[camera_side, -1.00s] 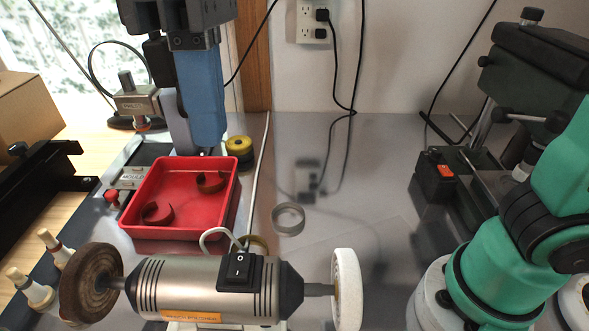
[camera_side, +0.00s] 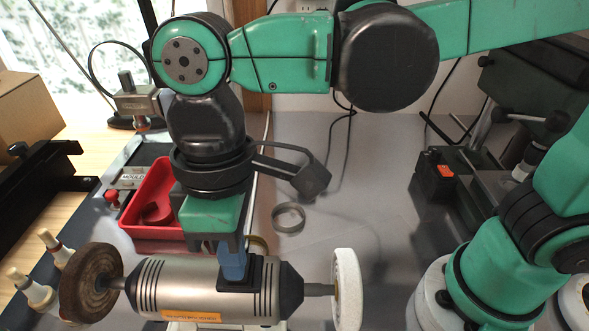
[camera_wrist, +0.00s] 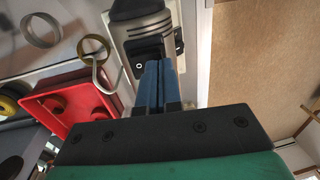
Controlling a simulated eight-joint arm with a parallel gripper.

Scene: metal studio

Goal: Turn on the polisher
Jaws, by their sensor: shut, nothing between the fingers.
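The polisher (camera_side: 180,285) is a silver bench motor with a brown wheel (camera_side: 90,285) on its left and a white wheel (camera_side: 346,290) on its right. A black rocker switch (camera_side: 253,270) sits on top of its body. My gripper (camera_side: 233,274) points down at the switch, its blue fingers together and empty. The fingers hide most of the rocker in the side view. In the wrist view, the fingertips (camera_wrist: 160,64) overlap the switch (camera_wrist: 143,48), with one round mark showing. I cannot tell whether they touch it or which way the rocker is tilted.
A cable loops near the switch in the wrist view (camera_wrist: 98,75).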

